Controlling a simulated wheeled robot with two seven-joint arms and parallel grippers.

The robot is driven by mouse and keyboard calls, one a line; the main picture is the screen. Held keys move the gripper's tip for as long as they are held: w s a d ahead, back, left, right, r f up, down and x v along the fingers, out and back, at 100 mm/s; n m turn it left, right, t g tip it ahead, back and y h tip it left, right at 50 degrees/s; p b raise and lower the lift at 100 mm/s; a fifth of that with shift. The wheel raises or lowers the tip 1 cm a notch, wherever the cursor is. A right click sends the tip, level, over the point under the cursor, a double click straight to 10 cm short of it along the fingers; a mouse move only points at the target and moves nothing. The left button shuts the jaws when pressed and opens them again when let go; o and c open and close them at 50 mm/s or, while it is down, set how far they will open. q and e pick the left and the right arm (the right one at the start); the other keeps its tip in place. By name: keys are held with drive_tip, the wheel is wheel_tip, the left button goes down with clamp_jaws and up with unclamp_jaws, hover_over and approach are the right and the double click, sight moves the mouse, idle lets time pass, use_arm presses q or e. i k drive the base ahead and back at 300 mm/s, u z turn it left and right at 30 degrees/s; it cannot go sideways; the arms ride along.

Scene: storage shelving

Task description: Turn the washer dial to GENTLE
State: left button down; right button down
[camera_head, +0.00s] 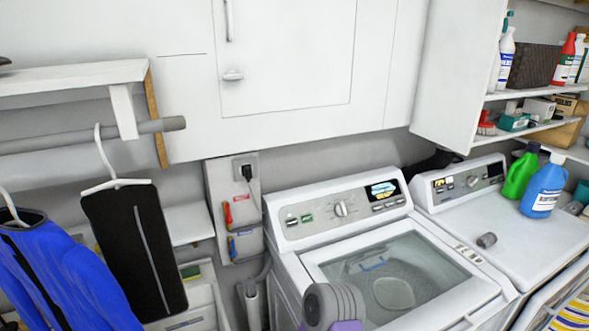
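The washer (292,263) is the white top-loading machine in the middle, with a clear window in its closed lid (395,275). Its dial (341,209) is a round light knob at the middle of the sloped grey control panel (310,218). A lit display (381,189) and several buttons are to the dial's right, and small dark and green controls to its left. The marks around the dial are too small to read, so its setting cannot be told. Nothing touches the dial. Neither of my grippers is in view.
A second white machine (520,212) stands at right, with a green bottle (520,172) and blue bottle (543,187) on top. A grey ribbed object with purple (335,306) stands before the washer. Clothes hang at left, including a black garment (135,250). Cabinets (290,60) are above.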

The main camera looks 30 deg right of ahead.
sight(341, 209)
drive_tip(key=k, duration=0.9)
drive_tip(key=u, duration=0.9)
drive_tip(key=i, duration=0.65)
drive_tip(key=z, duration=2.1)
drive_tip(key=i, duration=0.5)
drive_tip(key=z, duration=0.05)
drive_tip(key=k, duration=0.9)
drive_tip(key=i, duration=0.9)
drive_tip(key=z, duration=0.55)
